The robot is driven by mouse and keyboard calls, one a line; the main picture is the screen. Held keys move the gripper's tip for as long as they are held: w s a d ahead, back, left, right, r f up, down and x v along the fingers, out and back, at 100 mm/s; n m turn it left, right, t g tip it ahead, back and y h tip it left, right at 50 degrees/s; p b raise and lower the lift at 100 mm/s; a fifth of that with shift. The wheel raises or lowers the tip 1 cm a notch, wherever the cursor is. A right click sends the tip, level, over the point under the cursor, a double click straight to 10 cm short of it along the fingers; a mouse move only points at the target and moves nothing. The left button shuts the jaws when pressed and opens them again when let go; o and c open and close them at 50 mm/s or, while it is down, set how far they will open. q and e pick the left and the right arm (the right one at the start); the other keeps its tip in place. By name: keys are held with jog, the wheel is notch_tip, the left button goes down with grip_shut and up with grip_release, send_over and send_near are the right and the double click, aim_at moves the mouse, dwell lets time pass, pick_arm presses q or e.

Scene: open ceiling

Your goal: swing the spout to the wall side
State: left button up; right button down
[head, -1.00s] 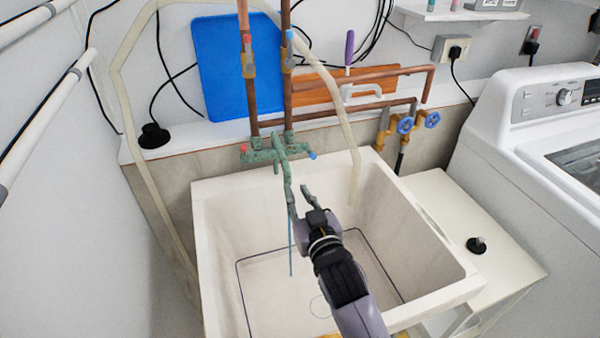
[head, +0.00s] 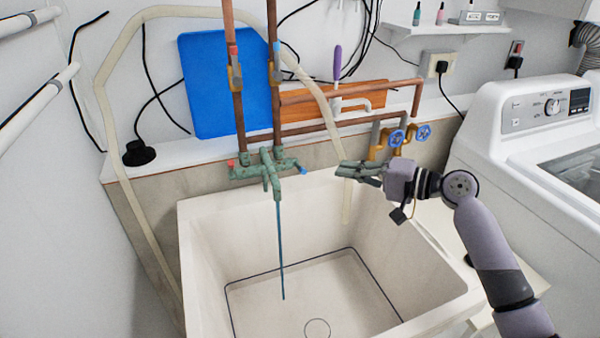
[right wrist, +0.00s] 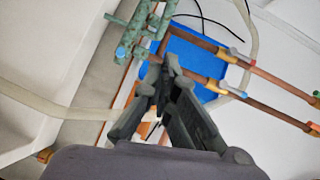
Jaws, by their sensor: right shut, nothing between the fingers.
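The green tap (head: 262,165) sits at the sink's back edge, with a red-ended handle on its left and a blue-ended one on its right. Its spout (head: 273,185) points forward over the sink, and a thin blue stream (head: 281,250) falls from its tip. My right gripper (head: 340,170) is shut and empty, to the right of the tap and apart from it, over the sink's back right part. In the right wrist view its closed fingers (right wrist: 168,75) are central, and the tap (right wrist: 140,30) is at the top. My left gripper is not in view.
The white sink (head: 195,245) is open below. Copper pipes (head: 235,110) rise behind the tap. A pale hose (head: 130,180) loops over into the sink. Blue-handled valves (head: 396,138) are behind my right gripper. A washing machine (head: 520,150) stands on the right.

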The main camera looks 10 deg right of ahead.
aim_at(269, 172)
jog(key=s+a+p+x, duration=0.2)
jog(key=p+x, duration=0.2)
jog(key=x, duration=0.8)
jog(key=shift+w+a+f, duration=0.15)
jog(key=shift+a+f, duration=0.1)
